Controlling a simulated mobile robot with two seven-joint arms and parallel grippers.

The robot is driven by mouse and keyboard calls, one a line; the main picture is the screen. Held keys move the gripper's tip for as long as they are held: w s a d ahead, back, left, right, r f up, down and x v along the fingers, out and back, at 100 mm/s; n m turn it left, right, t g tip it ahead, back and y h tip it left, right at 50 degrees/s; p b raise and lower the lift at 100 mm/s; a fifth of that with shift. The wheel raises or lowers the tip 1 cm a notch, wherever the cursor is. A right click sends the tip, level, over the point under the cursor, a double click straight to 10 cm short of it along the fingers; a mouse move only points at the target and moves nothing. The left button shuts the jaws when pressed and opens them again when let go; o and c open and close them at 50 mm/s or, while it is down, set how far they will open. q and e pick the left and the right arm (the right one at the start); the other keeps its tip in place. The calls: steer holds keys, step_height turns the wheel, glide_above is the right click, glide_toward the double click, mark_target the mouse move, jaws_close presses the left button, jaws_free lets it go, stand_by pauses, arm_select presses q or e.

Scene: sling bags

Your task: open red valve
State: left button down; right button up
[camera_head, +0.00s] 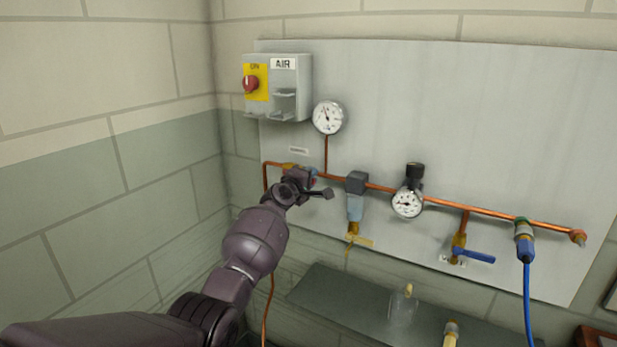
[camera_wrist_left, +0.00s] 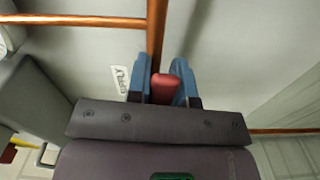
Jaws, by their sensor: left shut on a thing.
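My left gripper (camera_head: 311,180) is at the copper pipe on the left part of the grey panel, below the round gauge. In the left wrist view its two blue fingers (camera_wrist_left: 161,82) are shut on the red valve handle (camera_wrist_left: 165,90), one finger on each side. The copper pipe (camera_wrist_left: 156,35) runs behind the handle. The valve body is mostly hidden behind my gripper in both views. A "SUPPLY" label (camera_wrist_left: 121,79) is on the panel beside the pipe. My right gripper is not in view.
A box marked AIR (camera_head: 290,88) with a red knob (camera_head: 251,84) sits at upper left. To the right along the pipe are a filter bowl (camera_head: 355,206), a regulator gauge (camera_head: 407,203), a blue lever (camera_head: 474,255) and a blue hose (camera_head: 527,300). A dark shelf (camera_head: 345,298) lies below.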

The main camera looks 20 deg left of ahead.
arm_select(q)
steer(key=shift+r+n+p, duration=0.3)
steer(key=shift+r+n, duration=0.05)
steer(key=shift+n, duration=0.15)
steer(key=c, duration=1)
jaws_free()
steer(key=shift+s, duration=0.1)
steer(key=s+a+p, duration=0.1)
steer(key=s+p, duration=0.1)
steer(key=s, duration=0.8)
steer(key=shift+s+a, duration=0.25)
